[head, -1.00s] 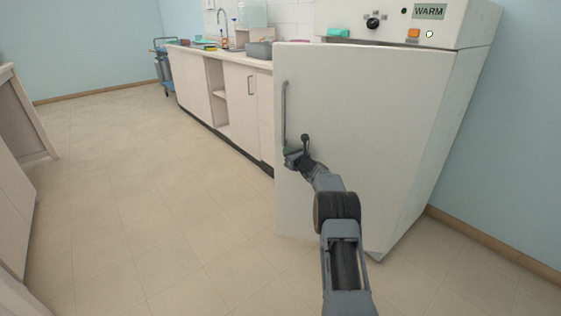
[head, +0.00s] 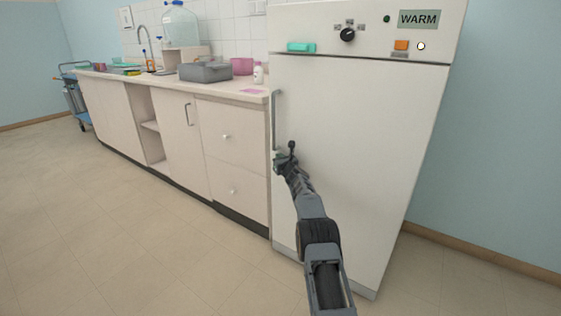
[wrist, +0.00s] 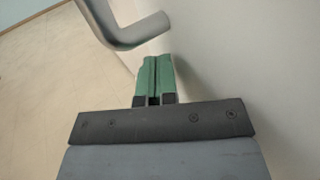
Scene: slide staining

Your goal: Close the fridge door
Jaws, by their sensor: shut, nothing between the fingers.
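The white fridge door (head: 345,140) fills the right middle of the head view and sits flush, or nearly so, under the control panel. Its grey vertical bar handle (head: 275,115) is along the left edge. In the wrist view the lower end of the handle (wrist: 135,32) bends in to the door face. My gripper (head: 278,160) is just below the handle, close against the left part of the door. In the wrist view its green fingers (wrist: 155,75) are together with nothing between them, beside the door surface. I cannot tell whether they touch it.
The control panel (head: 365,30) above the door has a dark knob, an orange button and a WARM display. The counter (head: 180,80) to the left holds a grey bin (head: 205,71), a sink tap and bottles. A blue trolley (head: 78,95) stands far left. The floor (head: 110,215) at left is clear.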

